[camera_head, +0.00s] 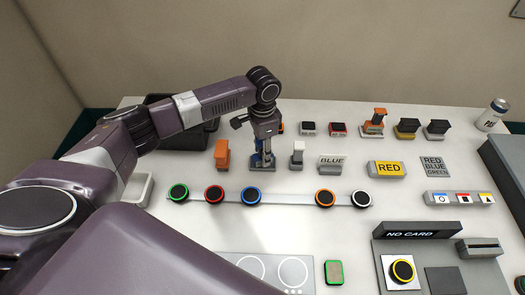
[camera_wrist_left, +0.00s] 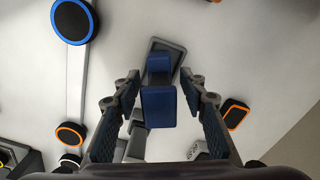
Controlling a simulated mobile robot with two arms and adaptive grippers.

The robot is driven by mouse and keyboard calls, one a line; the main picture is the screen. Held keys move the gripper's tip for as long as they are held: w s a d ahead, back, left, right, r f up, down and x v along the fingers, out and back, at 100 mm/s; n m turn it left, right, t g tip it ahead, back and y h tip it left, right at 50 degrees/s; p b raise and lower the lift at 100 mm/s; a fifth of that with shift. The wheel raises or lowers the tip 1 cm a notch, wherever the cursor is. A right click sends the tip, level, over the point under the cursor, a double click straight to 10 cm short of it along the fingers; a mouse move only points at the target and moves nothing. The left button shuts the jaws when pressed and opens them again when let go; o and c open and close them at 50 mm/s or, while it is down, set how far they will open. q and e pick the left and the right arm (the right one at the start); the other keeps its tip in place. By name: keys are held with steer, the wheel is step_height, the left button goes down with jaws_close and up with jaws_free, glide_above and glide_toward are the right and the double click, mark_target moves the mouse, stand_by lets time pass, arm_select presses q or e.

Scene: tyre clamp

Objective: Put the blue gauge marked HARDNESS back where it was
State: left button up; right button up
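The blue gauge (camera_wrist_left: 158,108) shows in the left wrist view as a blue block with a narrower blue top, on a dark grey base (camera_wrist_left: 168,47). Its HARDNESS marking cannot be read. My left gripper (camera_wrist_left: 163,82) is open, with one finger on each side of the gauge and visible gaps between. In the head view my left gripper (camera_head: 263,150) points down at the table, between the orange block and a grey block, and largely hides the gauge. My right gripper is not in view.
An orange block (camera_head: 222,154) and a grey block (camera_head: 297,153) stand close on either side. A row of ringed buttons (camera_head: 252,195) lies in front. BLUE (camera_head: 333,163) and RED (camera_head: 386,169) signs stand to the right. Several small stamp-like blocks (camera_head: 407,129) stand behind.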

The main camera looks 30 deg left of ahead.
arm_select(q)
steer(key=shift+r, duration=0.15)
steer(key=shift+r, duration=0.25)
step_height(320, 180, up, 10)
steer(key=shift+r+b, duration=0.25)
steer(key=shift+b, duration=1)
steer(key=shift+r, duration=0.55)
steer(key=shift+f, duration=0.1)
